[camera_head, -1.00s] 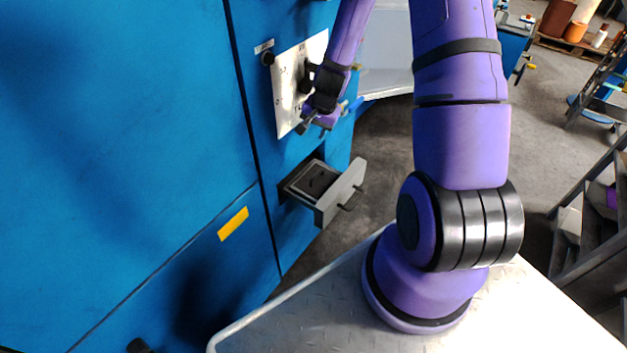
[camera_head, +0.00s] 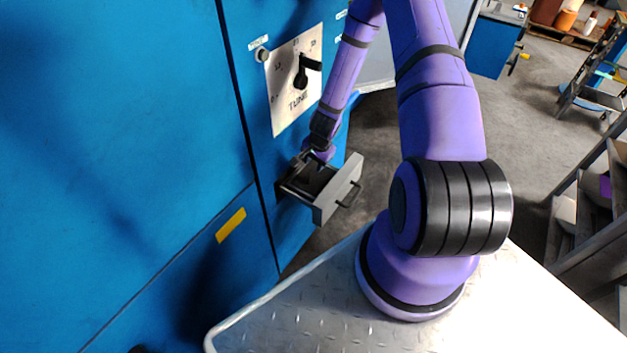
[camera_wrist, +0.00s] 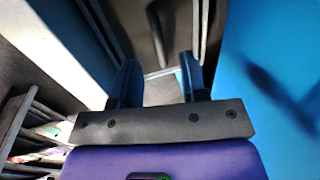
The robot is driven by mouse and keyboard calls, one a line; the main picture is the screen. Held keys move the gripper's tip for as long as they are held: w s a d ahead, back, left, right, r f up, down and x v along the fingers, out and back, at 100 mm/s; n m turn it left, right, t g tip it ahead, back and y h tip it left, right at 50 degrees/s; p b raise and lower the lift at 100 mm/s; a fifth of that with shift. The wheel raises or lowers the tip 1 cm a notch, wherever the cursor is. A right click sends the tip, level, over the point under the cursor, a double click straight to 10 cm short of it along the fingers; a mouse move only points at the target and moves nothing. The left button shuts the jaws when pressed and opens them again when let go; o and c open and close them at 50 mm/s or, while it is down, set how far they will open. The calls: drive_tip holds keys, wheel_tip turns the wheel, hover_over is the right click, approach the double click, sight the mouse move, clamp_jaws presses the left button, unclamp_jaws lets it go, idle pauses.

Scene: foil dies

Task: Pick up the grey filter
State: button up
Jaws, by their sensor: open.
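The grey filter (camera_wrist: 175,30) appears as a dark grey plate with a black bar handle (camera_wrist: 155,32) at the top of the wrist view. It lies in the pulled-out drawer (camera_head: 338,192) of the blue cabinet. In the head view my gripper (camera_head: 311,166) is at the drawer opening and hides much of the inside. In the wrist view my gripper (camera_wrist: 158,78) has its two dark fingers apart, with nothing held between them. The handle is beyond the fingertips, roughly in line with the gap. I cannot tell the exact height of the fingers above the filter.
The blue cabinet (camera_head: 120,130) stands close on the left. A white TUNE panel (camera_head: 296,85) with a black lever (camera_head: 304,72) is above the drawer.

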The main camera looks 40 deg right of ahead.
sight(313, 171)
drive_tip(key=shift+w+f, duration=0.2)
drive_tip(key=shift+f, duration=0.85)
drive_tip(key=shift+w+f, duration=0.15)
drive_tip(key=shift+f, duration=0.95)
drive_tip(key=shift+w+f, duration=0.2)
drive_tip(key=shift+f, duration=0.85)
clamp_jaws()
